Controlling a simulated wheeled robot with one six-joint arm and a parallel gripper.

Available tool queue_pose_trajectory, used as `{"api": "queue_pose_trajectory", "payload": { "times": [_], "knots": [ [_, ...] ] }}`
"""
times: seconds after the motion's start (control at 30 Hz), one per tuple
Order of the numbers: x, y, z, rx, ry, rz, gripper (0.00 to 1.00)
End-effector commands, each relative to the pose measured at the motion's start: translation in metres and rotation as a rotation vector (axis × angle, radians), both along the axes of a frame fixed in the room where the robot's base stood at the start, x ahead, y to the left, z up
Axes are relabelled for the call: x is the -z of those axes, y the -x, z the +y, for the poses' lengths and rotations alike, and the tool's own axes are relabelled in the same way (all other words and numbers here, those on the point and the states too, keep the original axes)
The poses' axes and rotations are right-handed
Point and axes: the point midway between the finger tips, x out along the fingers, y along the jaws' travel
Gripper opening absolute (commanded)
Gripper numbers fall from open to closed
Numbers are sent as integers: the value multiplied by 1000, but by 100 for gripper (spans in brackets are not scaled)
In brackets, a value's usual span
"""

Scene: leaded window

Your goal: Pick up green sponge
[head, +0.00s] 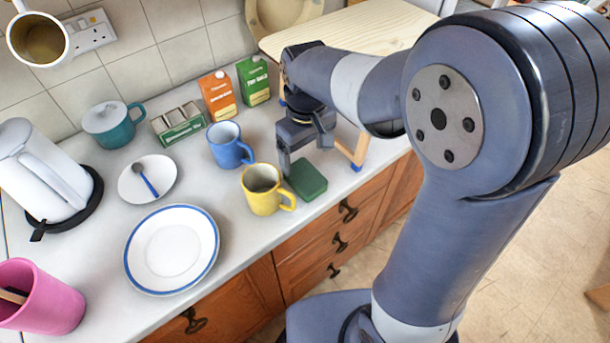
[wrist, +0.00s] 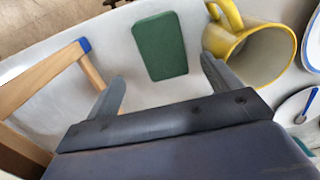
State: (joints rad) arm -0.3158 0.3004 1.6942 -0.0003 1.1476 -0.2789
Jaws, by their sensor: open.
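The green sponge (head: 306,180) lies flat on the white counter near its front edge, just right of the yellow mug. It also shows in the wrist view (wrist: 160,47), ahead of my gripper and between the lines of its two fingers. My gripper (head: 302,152) is above the counter, just behind the sponge in the head view. In the wrist view my gripper (wrist: 160,76) has its fingers spread wide with nothing between them. I cannot tell the exact height of the fingertips over the counter.
The yellow mug (head: 262,190) stands close beside the sponge, near one finger in the wrist view (wrist: 262,52). A blue mug (head: 228,146) stands behind it. A wooden frame (wrist: 38,84) with blue ends is on the sponge's other side. A plate (head: 172,250) lies further left.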

Motion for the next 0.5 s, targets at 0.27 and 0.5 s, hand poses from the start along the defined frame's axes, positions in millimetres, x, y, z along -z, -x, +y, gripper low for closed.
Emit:
{"api": "queue_pose_trajectory", "payload": {
  "times": [0.27, 0.5],
  "knots": [
    [24, 2, 1, 0, 1, 3, 85],
    [59, 5, 3, 0, 1, 3, 85]
  ]
}}
